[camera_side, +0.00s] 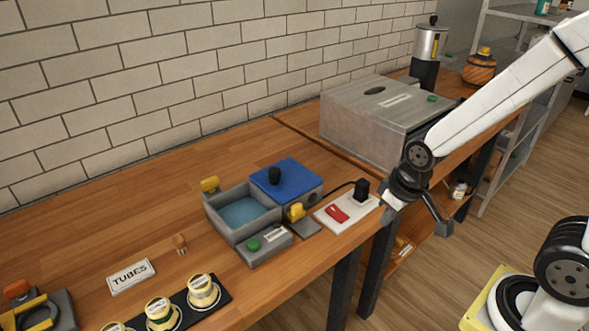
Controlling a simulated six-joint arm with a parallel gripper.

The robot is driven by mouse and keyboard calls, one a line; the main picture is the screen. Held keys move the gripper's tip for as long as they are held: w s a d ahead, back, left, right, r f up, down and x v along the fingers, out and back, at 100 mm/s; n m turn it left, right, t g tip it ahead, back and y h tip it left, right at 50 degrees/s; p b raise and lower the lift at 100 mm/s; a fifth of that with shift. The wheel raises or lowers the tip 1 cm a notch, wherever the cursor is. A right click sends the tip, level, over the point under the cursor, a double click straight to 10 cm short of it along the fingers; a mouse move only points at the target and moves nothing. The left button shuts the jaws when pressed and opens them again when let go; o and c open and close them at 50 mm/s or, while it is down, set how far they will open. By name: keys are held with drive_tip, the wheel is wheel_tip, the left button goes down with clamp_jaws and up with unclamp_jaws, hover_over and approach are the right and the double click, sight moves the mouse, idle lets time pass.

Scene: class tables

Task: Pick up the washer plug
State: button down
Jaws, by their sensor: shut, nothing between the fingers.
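A black plug (361,191) stands upright on the white board (332,221) near the table's front edge. A dark cable runs from the plug leftward towards the washer, a grey basin (241,212) of water. My gripper (388,208) is shut and empty. In the picture it is just right of the plug and the board, at the end of my white arm. It looks apart from the plug, but its depth and height are hard to judge. Its fingertips are small and dark here.
A red switch (337,213) is on the white board. A blue-topped block (287,178) with a black knob stands behind it. A large grey metal box (378,117) stands behind my gripper. A TUBES sign (131,276) and lidded jars (203,290) are at the left.

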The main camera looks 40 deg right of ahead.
drive_tip(key=shift+s, duration=0.2)
drive_tip(key=c, duration=1.3)
unclamp_jaws()
drive_tip(key=o, duration=1.1)
drive_tip(key=shift+w, duration=0.1)
